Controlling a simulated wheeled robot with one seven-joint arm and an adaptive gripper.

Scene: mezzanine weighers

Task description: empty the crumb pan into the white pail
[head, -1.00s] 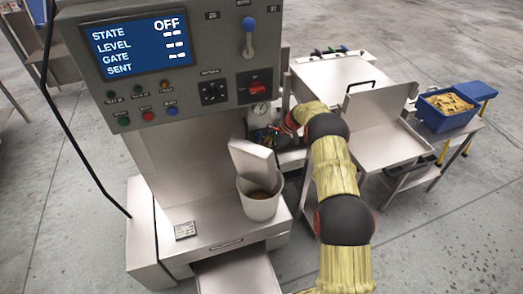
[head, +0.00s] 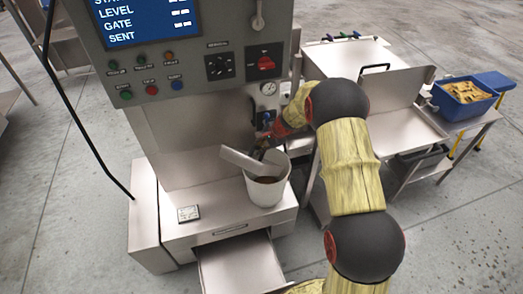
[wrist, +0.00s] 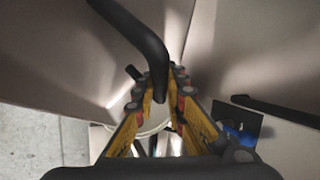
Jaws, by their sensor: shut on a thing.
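The crumb pan (head: 247,163) is a grey metal pan seen nearly edge-on, tilted over the mouth of the white pail (head: 265,192). The pail stands upright on the machine's steel ledge, with brown matter visible inside. My gripper (head: 266,142) is just behind and above the pail's rim, at the pan's far end, partly hidden. In the wrist view, the yellow fingers of my gripper (wrist: 160,85) are closed around a dark curved handle (wrist: 145,38). The pan's inside is hidden, so I cannot tell whether crumbs are left in it.
The machine's control panel (head: 190,70) rises behind the ledge. A flat steel tray (head: 240,268) juts out below. A small square plate (head: 188,214) lies on the ledge. Steel tables (head: 395,120) and a blue bin (head: 464,99) with yellowish pieces stand at right.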

